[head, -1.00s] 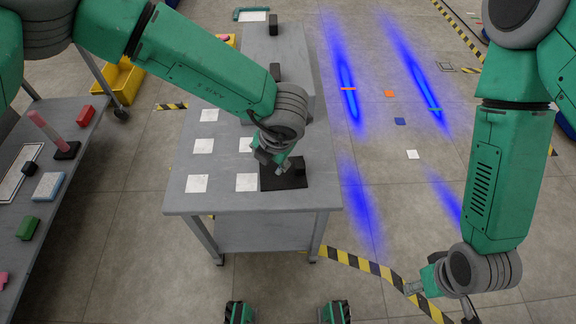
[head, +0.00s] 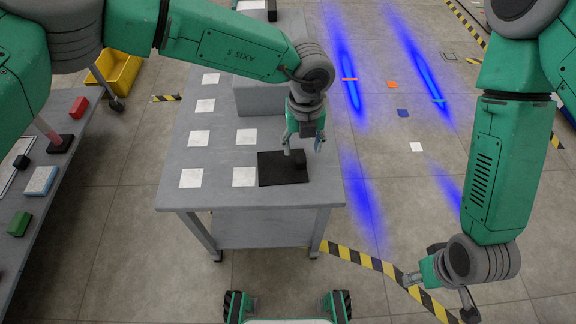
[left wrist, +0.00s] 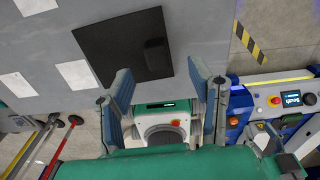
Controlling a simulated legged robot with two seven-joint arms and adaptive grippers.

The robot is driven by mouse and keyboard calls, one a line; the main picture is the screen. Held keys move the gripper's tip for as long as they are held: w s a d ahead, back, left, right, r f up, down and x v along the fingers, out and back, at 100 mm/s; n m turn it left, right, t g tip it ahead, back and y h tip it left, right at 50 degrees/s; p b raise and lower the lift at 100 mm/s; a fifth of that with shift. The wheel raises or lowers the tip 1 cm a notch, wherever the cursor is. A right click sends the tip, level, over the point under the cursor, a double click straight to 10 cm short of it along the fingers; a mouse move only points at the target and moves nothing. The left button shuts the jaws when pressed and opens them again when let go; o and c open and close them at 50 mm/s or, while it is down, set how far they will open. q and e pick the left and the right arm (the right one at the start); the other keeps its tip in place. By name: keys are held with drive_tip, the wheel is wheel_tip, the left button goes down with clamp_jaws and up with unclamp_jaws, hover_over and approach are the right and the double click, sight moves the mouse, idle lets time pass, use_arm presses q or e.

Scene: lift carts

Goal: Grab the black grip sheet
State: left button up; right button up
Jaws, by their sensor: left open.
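The black grip sheet (head: 272,172) lies flat at the near right part of the grey cart top. A small black block (head: 300,161) stands on its right part. In the left wrist view the sheet (left wrist: 105,42) and the block (left wrist: 155,57) also show. My left gripper (head: 304,148) is open and empty, pointing down over the sheet's far right part, its fingers apart. It also shows in the left wrist view (left wrist: 160,78). My right gripper (head: 438,294) hangs at the lower right, its fingers apart and empty, away from the cart.
Several white squares (head: 194,178) lie on the cart top (head: 215,160), left of the sheet. A grey box (head: 258,98) stands farther back on it. A shelf (head: 50,200) with coloured items stands at the left. Floor right of the cart is mostly open.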

sight(301, 157)
use_arm(q)
wheel_tip(301, 157, down, 5)
drive_tip(key=shift+a+f+b, duration=0.1)
drive_tip(key=shift+f+b, duration=0.05)
drive_tip(key=shift+b, duration=0.95)
drive_tip(key=shift+c, duration=0.8)
clamp_jaws()
